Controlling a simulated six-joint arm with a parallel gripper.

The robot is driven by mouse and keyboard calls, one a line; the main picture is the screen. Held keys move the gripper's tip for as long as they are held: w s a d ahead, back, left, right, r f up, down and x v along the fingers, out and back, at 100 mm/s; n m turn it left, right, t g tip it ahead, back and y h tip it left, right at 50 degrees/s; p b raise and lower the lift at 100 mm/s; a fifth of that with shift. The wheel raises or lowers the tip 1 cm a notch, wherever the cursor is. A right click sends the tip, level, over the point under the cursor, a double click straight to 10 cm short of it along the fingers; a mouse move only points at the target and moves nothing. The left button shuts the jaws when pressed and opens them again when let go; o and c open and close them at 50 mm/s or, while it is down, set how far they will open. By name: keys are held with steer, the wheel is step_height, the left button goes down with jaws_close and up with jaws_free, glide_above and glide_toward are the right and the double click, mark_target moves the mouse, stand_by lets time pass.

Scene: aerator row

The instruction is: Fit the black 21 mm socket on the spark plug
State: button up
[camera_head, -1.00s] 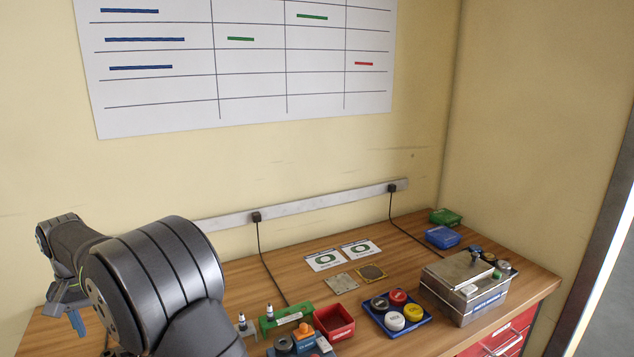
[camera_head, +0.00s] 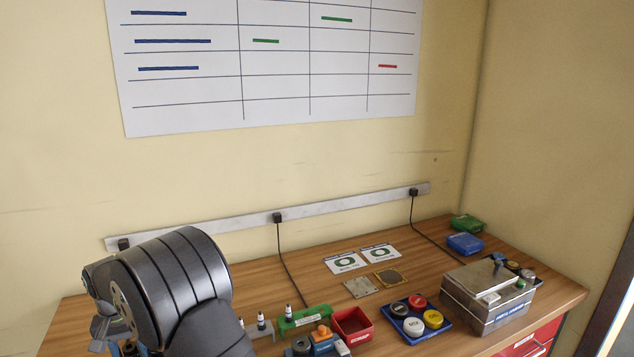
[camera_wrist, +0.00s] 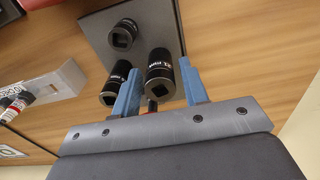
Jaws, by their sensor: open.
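In the wrist view, my gripper (camera_wrist: 159,66) is open, with two blue fingers. A black socket with a white marking (camera_wrist: 160,72) stands between the fingertips; the marking is too small to read surely. Two more black sockets are on the same dark plate, one farther back (camera_wrist: 123,33) and one left of the left finger (camera_wrist: 112,88). In the head view, my arm hides the sockets. Small white-and-dark upright pieces that look like spark plugs stand in a green holder (camera_head: 305,321) and a grey block (camera_head: 262,333); I cannot tell which is the spark plug meant.
A red scrap bin (camera_head: 352,327) stands right of the green holder. A blue tray of round caps (camera_head: 440,331) and a metal box (camera_head: 487,300) are farther right. Bare wood shows around the dark plate (camera_wrist: 165,18).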

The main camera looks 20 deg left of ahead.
steer(key=shift+c, duration=0.2)
steer(key=c, duration=0.7)
steer(key=shift+r, duration=1)
steer(key=shift+r, duration=0.1)
steer(key=shift+d+r, duration=0.1)
steer(key=shift+r, duration=0.25)
steer(key=w+d+r+m, duration=0.1)
steer(key=w+d+r, duration=0.2)
steer(key=d+r, duration=0.45)
steer(key=w+d+r+m, duration=0.15)
steer(key=d+r, duration=0.35)
steer(key=d, duration=0.5)
steer(key=d+r, duration=0.2)
steer(key=d, duration=0.8)
steer(key=shift+m, duration=0.25)
steer(key=shift+w+d+f, duration=0.1)
steer(key=shift+w+f, duration=0.05)
steer(key=shift+f, duration=2.05)
